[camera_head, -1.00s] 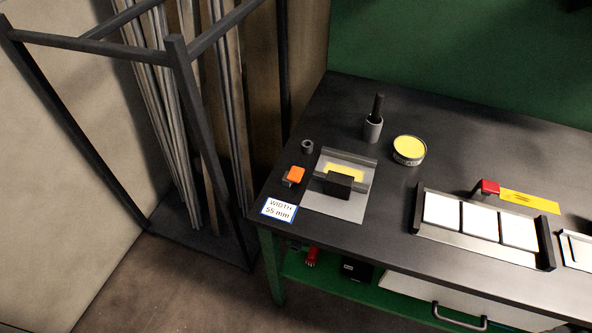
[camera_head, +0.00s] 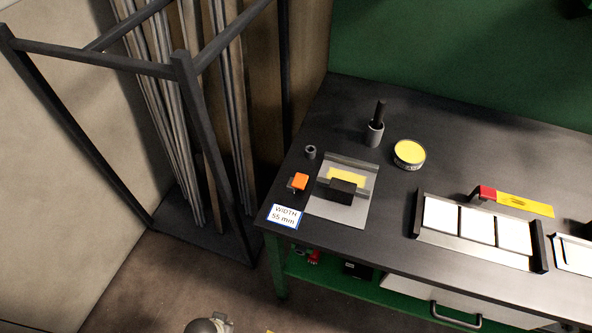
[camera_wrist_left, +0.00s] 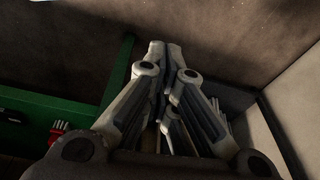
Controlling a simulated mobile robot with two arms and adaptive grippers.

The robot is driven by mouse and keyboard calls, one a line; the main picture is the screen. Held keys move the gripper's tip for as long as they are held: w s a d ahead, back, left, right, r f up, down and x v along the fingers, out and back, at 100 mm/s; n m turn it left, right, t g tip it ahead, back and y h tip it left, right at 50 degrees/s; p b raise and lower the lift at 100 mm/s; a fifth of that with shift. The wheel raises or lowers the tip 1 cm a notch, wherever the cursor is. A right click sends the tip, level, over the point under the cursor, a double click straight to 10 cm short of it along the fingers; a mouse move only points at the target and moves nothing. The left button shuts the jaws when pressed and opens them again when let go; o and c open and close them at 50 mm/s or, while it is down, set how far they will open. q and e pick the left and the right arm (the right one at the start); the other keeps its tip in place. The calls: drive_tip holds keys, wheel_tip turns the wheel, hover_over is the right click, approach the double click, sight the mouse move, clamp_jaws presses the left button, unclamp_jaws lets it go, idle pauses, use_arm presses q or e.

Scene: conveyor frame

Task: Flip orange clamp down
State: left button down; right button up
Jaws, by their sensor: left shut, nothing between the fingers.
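The orange clamp (camera_head: 300,181) is a small orange block on a dark base near the left end of the dark workbench (camera_head: 400,215) in the head view. It stands left of a grey metal plate fixture (camera_head: 338,208) with a black block (camera_head: 342,191) and a yellow patch. My left gripper (camera_wrist_left: 165,45) shows in the left wrist view with its fingertips together and nothing between them. It is away from the clamp, with floor and the bench's green side behind it. The clamp is not in the wrist view. My right gripper is in neither view.
A "WIDTH 55 mm" sign (camera_head: 285,216) lies in front of the clamp. A small grey ring (camera_head: 310,152), a dark-handled tool in a grey cup (camera_head: 376,128) and a round yellow-topped tin (camera_head: 409,153) stand behind. A dark rack (camera_head: 185,85) holding long bars stands left of the bench.

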use_arm(q)
drive_tip(key=w+d+r+t+p, duration=0.1)
drive_tip(key=w+r+p, duration=0.15)
drive_tip(key=r, duration=0.85)
drive_tip(key=w+d+r+t+p, duration=0.1)
drive_tip(key=w+d+r, duration=0.15)
drive_tip(key=r, duration=0.75)
drive_tip(key=w+d+r+t+p, duration=0.15)
drive_tip(key=w+r, duration=0.25)
drive_tip(key=r, duration=0.7)
drive_tip(key=w+d+r+m+t+h, duration=0.1)
drive_tip(key=w+d+r+t+h, duration=0.3)
drive_tip(key=w+d+r+t, duration=0.4)
drive_tip(key=w+d+r, duration=0.2)
drive_tip(key=d, duration=0.2)
drive_tip(key=shift+r+t+p, duration=0.35)
drive_tip(key=shift+p, duration=0.05)
drive_tip(key=shift+w, duration=0.1)
drive_tip(key=p, duration=0.2)
hover_over(298, 186)
wheel_tip(298, 186, down, 2)
drive_tip(key=shift+f, duration=0.1)
wheel_tip(298, 186, down, 2)
drive_tip(key=shift+f, duration=1.15)
